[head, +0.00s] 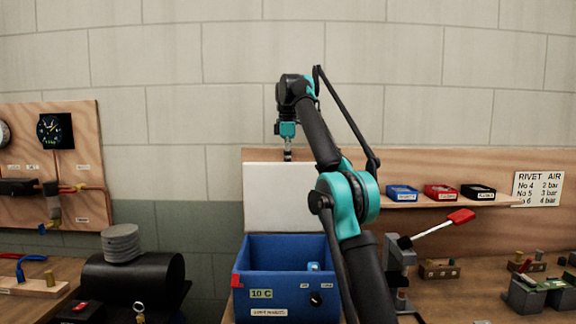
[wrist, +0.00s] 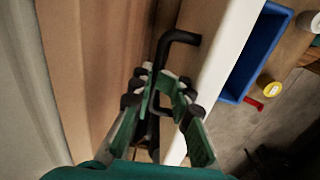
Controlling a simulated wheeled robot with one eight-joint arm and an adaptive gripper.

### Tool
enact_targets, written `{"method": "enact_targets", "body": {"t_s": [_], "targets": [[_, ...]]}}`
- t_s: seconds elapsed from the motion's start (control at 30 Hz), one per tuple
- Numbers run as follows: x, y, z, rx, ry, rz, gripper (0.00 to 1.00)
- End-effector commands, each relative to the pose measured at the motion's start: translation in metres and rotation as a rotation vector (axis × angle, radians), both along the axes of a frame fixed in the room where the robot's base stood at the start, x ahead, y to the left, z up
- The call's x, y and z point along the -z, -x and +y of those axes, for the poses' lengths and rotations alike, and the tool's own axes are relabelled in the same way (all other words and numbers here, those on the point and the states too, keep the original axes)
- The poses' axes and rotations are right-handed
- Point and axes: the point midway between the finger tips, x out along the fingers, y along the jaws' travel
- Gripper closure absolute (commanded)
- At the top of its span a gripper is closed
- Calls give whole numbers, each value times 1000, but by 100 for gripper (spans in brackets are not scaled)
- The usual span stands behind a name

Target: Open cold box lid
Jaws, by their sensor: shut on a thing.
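The cold box (head: 262,286) is a blue open-topped box labelled 10 C, low in the middle of the head view. Its white lid (head: 290,198) stands upright behind the opening. My gripper (head: 288,154) is at the lid's top edge, pointing down. In the wrist view my gripper (wrist: 160,88) is shut on the black lid handle (wrist: 178,38), beside the white lid edge (wrist: 226,50). The blue box wall (wrist: 256,55) lies to the right there. The handle is hidden in the head view.
A wooden shelf board (head: 440,165) with blue, red and black trays is behind my arm. A red-handled lever tool (head: 432,228) stands right of the box. A black cylinder (head: 135,282) with grey discs on it is at left.

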Motion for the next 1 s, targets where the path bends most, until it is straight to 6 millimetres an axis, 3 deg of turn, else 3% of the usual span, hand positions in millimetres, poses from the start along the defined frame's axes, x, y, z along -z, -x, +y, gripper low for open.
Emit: {"method": "enact_targets", "body": {"t_s": [0.27,0.3,0.43,1.0], "targets": [[4,-4,-1,-1,3,-1,100],[4,-4,-1,-1,3,-1,84],[3,-4,-1,-1,3,-1,69],[3,-3,0,-2,2,-1,69]]}}
